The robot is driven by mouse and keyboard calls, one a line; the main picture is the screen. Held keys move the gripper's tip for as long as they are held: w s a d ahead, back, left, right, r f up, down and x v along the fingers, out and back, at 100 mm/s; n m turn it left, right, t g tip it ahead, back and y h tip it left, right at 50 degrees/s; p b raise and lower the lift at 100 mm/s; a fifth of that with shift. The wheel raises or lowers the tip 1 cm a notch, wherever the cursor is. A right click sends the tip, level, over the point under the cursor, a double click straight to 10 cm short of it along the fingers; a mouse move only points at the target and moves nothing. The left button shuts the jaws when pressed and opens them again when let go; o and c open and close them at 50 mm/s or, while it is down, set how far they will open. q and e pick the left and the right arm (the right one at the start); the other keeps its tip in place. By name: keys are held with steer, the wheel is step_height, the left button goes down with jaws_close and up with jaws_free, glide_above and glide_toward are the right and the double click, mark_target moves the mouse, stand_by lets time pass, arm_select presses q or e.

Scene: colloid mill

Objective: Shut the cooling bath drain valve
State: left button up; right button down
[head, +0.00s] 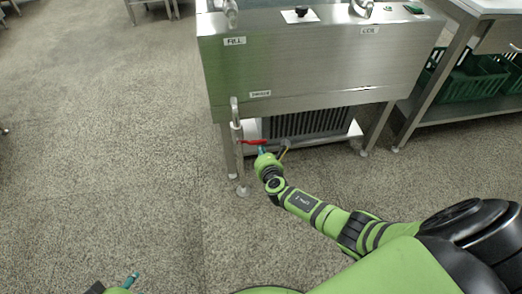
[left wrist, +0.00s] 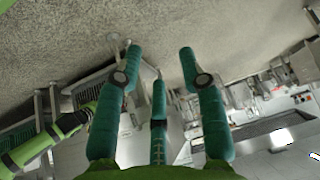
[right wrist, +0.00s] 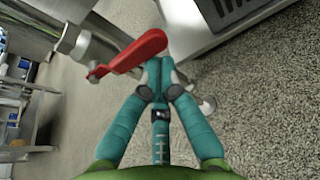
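The drain valve's red lever (head: 252,142) sits on the vertical drain pipe (head: 236,115) at the bath's front left leg. In the head view it points sideways to the right, across the pipe. It shows large in the right wrist view (right wrist: 130,54), angled up to the right from its pivot. My right gripper (head: 262,151) is just below the lever's free end; in the right wrist view its fingertips (right wrist: 161,64) are drawn together close by the lever's end. Whether they touch it is unclear. My left gripper (left wrist: 160,60) is open and empty, far from the valve.
The steel cooling bath (head: 310,60) stands on legs, with a dark grille (head: 305,123) beneath. A steel table (head: 460,100) with green crates (head: 470,80) stands to the right. The floor on the left is clear.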

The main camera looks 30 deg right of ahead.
arm_select(q)
steer(key=shift+s+a+f, duration=0.1)
steer(key=shift+s+f, duration=0.1)
steer(key=shift+s, duration=0.1)
arm_select(e)
steer(key=shift+r, duration=0.1)
